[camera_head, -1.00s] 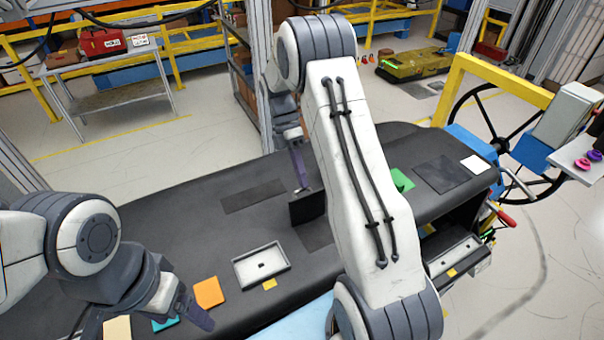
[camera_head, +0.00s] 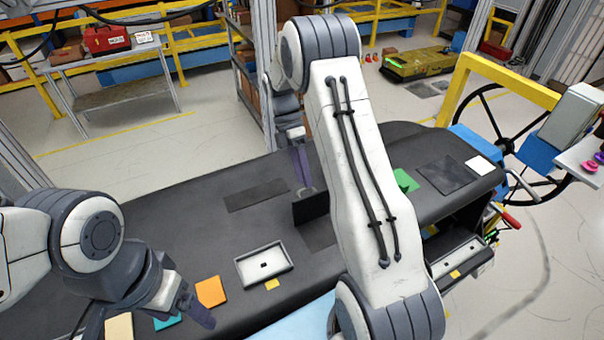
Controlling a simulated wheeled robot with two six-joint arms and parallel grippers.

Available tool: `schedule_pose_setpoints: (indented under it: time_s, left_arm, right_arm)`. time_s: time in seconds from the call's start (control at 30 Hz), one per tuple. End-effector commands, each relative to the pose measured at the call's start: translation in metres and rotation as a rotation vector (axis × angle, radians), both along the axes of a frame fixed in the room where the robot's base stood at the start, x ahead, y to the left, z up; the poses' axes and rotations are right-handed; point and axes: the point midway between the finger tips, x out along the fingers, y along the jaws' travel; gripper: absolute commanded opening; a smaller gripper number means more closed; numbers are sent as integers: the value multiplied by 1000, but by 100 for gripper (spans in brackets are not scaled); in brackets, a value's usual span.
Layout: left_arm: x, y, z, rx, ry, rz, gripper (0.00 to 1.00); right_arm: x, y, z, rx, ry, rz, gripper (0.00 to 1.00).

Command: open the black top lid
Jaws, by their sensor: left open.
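The black top lid (camera_head: 311,210) stands raised, close to upright, on the dark dashboard top (camera_head: 200,220). A dark square area (camera_head: 319,236) lies just in front of it. My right gripper (camera_head: 305,185) reaches down from behind to the lid's upper edge, where a small light part shows. It looks to be touching there, but its fingers overlap and I cannot tell whether they grip. My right arm hides what lies to the right of the lid. My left gripper (camera_head: 148,326) is open and empty over the near left of the dashboard, away from the lid.
A white tray (camera_head: 242,274) sits in the dashboard's near side. An orange square (camera_head: 211,291) lies beside my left gripper. A flat dark panel (camera_head: 256,195) is left of the lid. A green piece (camera_head: 405,181) and a white square (camera_head: 480,166) are to the right.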

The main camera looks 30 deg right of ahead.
Motion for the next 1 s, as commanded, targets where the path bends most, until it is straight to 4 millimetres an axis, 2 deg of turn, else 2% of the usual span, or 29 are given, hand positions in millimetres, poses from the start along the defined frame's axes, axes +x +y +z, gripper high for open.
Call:
schedule_pose_setpoints:
  time_s: [0.03, 0.3, 0.43, 0.67, 0.8, 1.0]
  left_arm:
    - [0, 0, -3, 0, 0, 0, 79]
    - [0, 0, -4, 0, 0, 0, 79]
    - [0, 0, -11, 0, 0, 0, 79]
    - [0, 0, -29, -1, -1, -1, 79]
    - [0, 0, -34, -1, -1, -2, 79]
    - [0, 0, -36, -1, -1, -2, 79]
  right_arm:
    - [-13, 2, -17, 12, 45, -3, 42]
    - [-12, 2, -17, 10, 45, -3, 42]
    - [-5, 2, -10, 9, 40, -2, 42]
    - [22, 1, 30, 4, 19, -1, 42]
    - [37, 1, 55, 2, 10, 0, 42]
    - [50, 0, 78, 1, 2, 1, 42]
